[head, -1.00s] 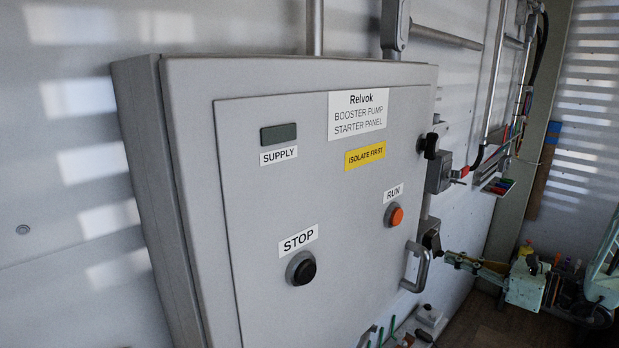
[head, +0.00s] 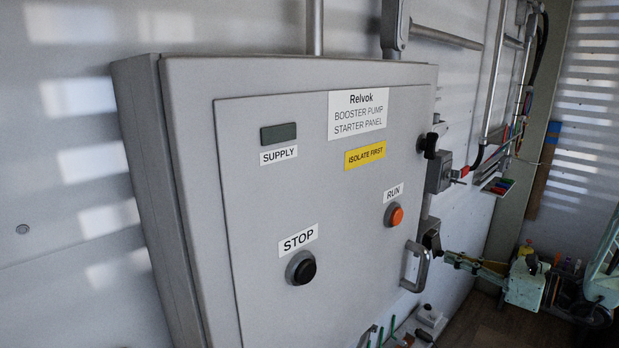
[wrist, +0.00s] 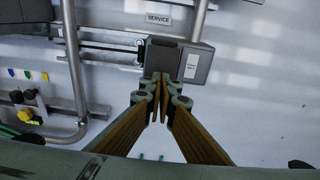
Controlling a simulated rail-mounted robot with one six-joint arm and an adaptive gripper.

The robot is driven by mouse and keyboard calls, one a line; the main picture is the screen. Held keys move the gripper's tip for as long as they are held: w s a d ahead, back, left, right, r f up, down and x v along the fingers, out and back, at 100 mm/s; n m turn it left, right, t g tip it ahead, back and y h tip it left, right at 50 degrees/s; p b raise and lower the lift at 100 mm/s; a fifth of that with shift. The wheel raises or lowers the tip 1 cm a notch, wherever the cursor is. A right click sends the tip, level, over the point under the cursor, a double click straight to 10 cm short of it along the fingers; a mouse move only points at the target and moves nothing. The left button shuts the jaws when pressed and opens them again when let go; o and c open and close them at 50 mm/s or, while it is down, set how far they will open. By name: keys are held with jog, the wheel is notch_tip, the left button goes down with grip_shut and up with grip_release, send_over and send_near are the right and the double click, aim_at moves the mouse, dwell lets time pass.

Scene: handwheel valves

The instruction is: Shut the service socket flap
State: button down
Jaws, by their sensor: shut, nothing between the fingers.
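The service socket is a dark grey box (wrist: 165,57) under a "SERVICE" label in the wrist view. A grey panel with a small white label (wrist: 196,64), apparently its flap, shows at its right side; I cannot tell its exact angle. My gripper (wrist: 162,80) is shut and empty, its fingertips at the lower edge of the box. Whether they touch it is unclear. In the head view my gripper (head: 450,257) points left toward a dark box (head: 431,238) beyond the starter panel, partly hidden by the panel edge and its handle.
The large grey starter panel (head: 310,220) fills the left and middle of the head view, with a protruding metal handle (head: 417,267). Vertical pipes (wrist: 74,60) and a block of cable plugs (wrist: 27,108) lie left in the wrist view. Bare wall is at right.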

jog(key=shift+w+a+f+b, duration=0.45)
jog(key=shift+w+a+f, duration=0.05)
jog(key=shift+w+a, duration=0.35)
dwell(0.5)
jog(key=shift+s+d, duration=0.1)
jog(key=shift+d, duration=0.05)
jog(key=shift+s+d+r, duration=0.45)
jog(key=shift+s+d, duration=0.15)
jog(key=shift+s, duration=0.05)
jog(key=shift+s+d+r, duration=0.45)
jog(key=shift+s+d, duration=0.1)
jog(key=shift+s, duration=0.05)
jog(key=shift+s+d, duration=0.1)
jog(key=shift+d, duration=0.05)
jog(key=v, duration=1.1)
jog(key=shift+s+d, duration=0.2)
jog(key=shift+s, duration=0.05)
dwell(0.3)
dwell(0.4)
jog(key=shift+w+d, duration=0.1)
